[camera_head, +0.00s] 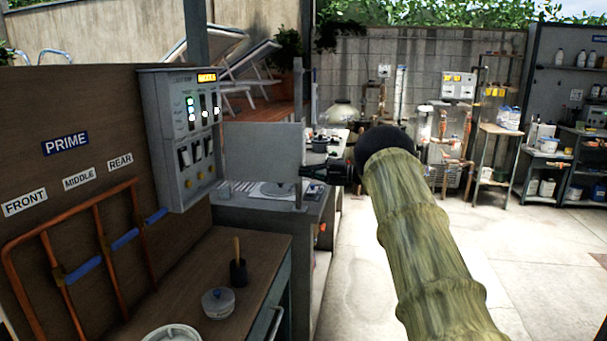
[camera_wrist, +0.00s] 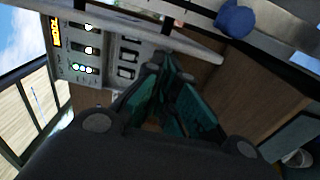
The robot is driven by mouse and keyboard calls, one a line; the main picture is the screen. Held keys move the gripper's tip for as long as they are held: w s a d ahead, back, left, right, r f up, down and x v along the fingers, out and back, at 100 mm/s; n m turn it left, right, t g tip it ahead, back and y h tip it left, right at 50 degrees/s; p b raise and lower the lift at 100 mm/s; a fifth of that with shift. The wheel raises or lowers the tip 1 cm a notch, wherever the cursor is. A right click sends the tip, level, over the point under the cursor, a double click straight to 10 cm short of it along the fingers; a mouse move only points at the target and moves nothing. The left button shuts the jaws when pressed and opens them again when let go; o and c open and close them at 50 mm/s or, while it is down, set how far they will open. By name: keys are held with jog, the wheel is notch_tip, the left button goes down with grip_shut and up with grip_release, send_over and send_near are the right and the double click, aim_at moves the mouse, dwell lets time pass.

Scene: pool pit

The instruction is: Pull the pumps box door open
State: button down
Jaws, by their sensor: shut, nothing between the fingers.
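The pumps box (camera_head: 183,135) is a grey control box on the brown wall at the left in the head view. Its lit display, lights and switches are exposed. A flat grey panel, seemingly its door (camera_head: 262,150), stands out to the right of the box, swung open. My gripper (camera_head: 304,171) is at the panel's outer edge, fingers together and holding nothing. In the wrist view the box (camera_wrist: 88,48) is at upper left, and my shut fingers (camera_wrist: 168,62) point at a grey edge beside it. I cannot tell whether they touch it.
Copper pipes with blue handles (camera_head: 120,240) run along the wall below the box. A wooden-topped bench (camera_head: 195,290) holds a round container (camera_head: 218,303) and a dark pot with a stick (camera_head: 238,270).

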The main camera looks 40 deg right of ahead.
jog(key=s+d+b, duration=0.1)
jog(key=s+d, duration=0.2)
jog(key=d, duration=0.6)
jog(key=shift+s+d, duration=0.3)
jog(key=shift+s, duration=0.1)
